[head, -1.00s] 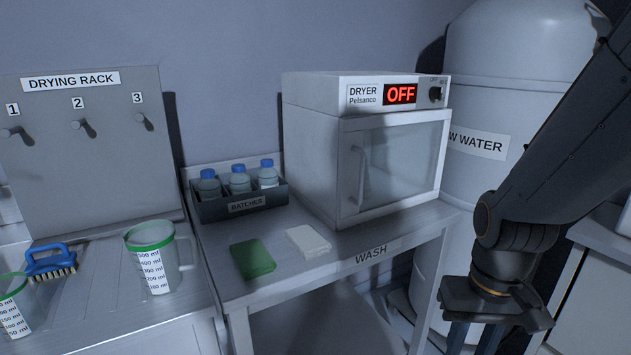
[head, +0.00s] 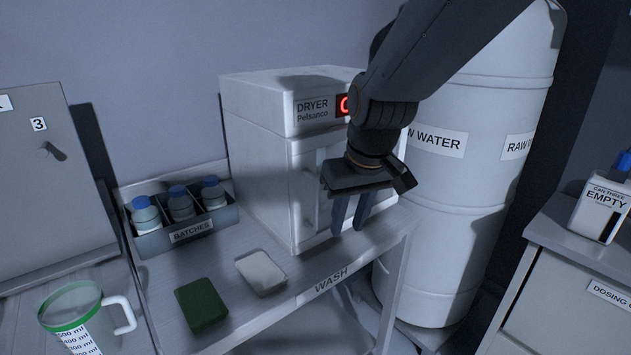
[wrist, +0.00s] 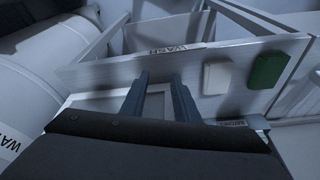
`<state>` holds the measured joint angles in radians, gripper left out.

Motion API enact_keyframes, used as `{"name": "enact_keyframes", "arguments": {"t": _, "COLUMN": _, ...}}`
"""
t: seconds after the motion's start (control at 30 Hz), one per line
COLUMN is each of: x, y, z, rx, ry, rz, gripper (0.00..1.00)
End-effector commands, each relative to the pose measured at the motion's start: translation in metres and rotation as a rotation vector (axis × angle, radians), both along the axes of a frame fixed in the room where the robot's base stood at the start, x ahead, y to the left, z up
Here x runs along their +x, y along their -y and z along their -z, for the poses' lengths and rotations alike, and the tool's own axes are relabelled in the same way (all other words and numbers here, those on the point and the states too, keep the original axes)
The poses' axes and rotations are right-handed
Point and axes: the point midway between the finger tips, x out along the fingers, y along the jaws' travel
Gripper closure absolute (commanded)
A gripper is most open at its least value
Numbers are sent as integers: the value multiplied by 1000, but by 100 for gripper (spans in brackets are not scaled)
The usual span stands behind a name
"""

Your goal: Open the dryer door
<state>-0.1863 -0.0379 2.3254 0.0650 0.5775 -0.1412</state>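The white dryer (head: 262,165) stands on the wash bench against the back wall. Its door (head: 304,205) looks shut, flush with the body. The pale vertical handle (head: 318,200) is on the door's left side, just left of my gripper and partly hidden. My gripper (head: 348,230) hangs in front of the door, fingers pointing down, and covers much of the door window and the display. Its two fingers are apart with nothing seen between them. In the wrist view my gripper (wrist: 160,78) also shows spread fingers, with a pale framed surface behind them. I cannot tell whether a finger touches the handle.
The wash bench (head: 230,302) holds a green sponge (head: 201,304), a white block (head: 260,272) and a batches rack (head: 190,232) of blue-capped bottles. A green-rimmed jug (head: 85,320) is at left. A raw water tank (head: 470,190) stands close on the right.

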Motion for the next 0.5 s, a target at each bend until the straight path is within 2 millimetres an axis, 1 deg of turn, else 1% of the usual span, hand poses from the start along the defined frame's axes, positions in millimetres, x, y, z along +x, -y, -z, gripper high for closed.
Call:
{"name": "enact_keyframes", "arguments": {"t": 0.03, "x": 7, "y": -14, "z": -30, "rx": 8, "ry": 32, "rz": -34, "gripper": 72}}
{"name": "enact_keyframes", "arguments": {"t": 0.1, "x": 15, "y": -28, "z": -54, "rx": 15, "ry": 66, "rz": -69, "gripper": 72}}
{"name": "enact_keyframes", "arguments": {"t": 0.2, "x": 22, "y": -42, "z": -75, "rx": 23, "ry": 97, "rz": -103, "gripper": 72}}
{"name": "enact_keyframes", "arguments": {"t": 0.27, "x": 25, "y": -46, "z": -80, "rx": 24, "ry": 107, "rz": -114, "gripper": 72}}
{"name": "enact_keyframes", "arguments": {"t": 0.33, "x": 27, "y": -49, "z": -80, "rx": 26, "ry": 110, "rz": -120, "gripper": 72}}
{"name": "enact_keyframes", "arguments": {"t": 0.5, "x": 33, "y": -52, "z": -61, "rx": 25, "ry": 107, "rz": -119, "gripper": 72}}
